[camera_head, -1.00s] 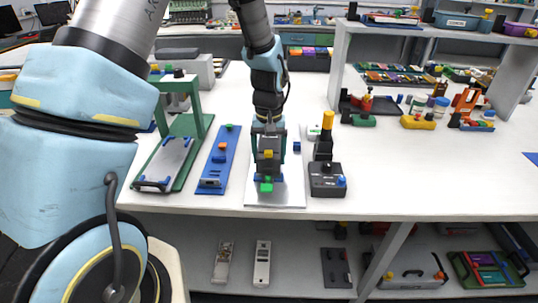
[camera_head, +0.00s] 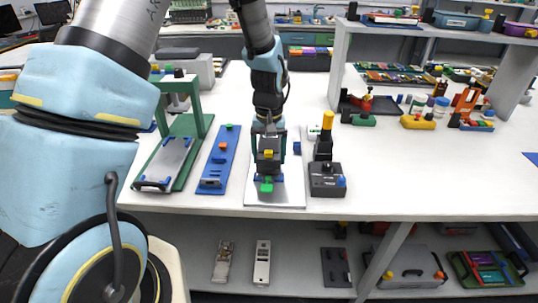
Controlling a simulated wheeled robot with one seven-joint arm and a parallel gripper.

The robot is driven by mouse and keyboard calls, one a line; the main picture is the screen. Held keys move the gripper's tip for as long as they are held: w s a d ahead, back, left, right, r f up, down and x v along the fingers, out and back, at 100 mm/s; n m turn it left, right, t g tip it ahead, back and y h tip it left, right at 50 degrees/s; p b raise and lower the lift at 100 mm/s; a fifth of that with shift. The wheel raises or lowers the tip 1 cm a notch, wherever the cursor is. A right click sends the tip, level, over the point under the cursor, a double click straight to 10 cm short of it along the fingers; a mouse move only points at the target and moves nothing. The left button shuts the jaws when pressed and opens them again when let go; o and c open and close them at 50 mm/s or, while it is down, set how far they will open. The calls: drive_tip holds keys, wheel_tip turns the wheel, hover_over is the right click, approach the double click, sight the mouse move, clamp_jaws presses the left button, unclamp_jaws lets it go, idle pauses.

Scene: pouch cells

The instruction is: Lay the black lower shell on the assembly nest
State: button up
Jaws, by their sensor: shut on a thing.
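My gripper (camera_head: 268,166) points down over the assembly nest (camera_head: 292,188), a white plate with small blue stops and a green block at its front edge. The gripper is shut on a dark piece, which I take to be the black lower shell (camera_head: 268,172). The shell is upright-looking and low at the nest, just behind the green block. The gripper hides most of it, and I cannot tell whether it touches the plate.
A blue fixture (camera_head: 218,165) and a green press stand (camera_head: 190,150) are close on the left. A black box with a yellow-topped post (camera_head: 326,178) stands close on the right. The table's front edge is near. A shelf below holds several flat parts, including a dark plate (camera_head: 336,267).

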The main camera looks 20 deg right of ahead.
drive_tip(key=shift+f+b, duration=0.6)
drive_tip(key=shift+f, duration=0.4)
idle(0.6)
drive_tip(key=o, duration=1.2)
drive_tip(key=shift+o, duration=0.2)
wheel_tip(320, 180, up, 11)
drive_tip(key=shift+f+b, duration=0.1)
drive_tip(key=shift+b, duration=0.85)
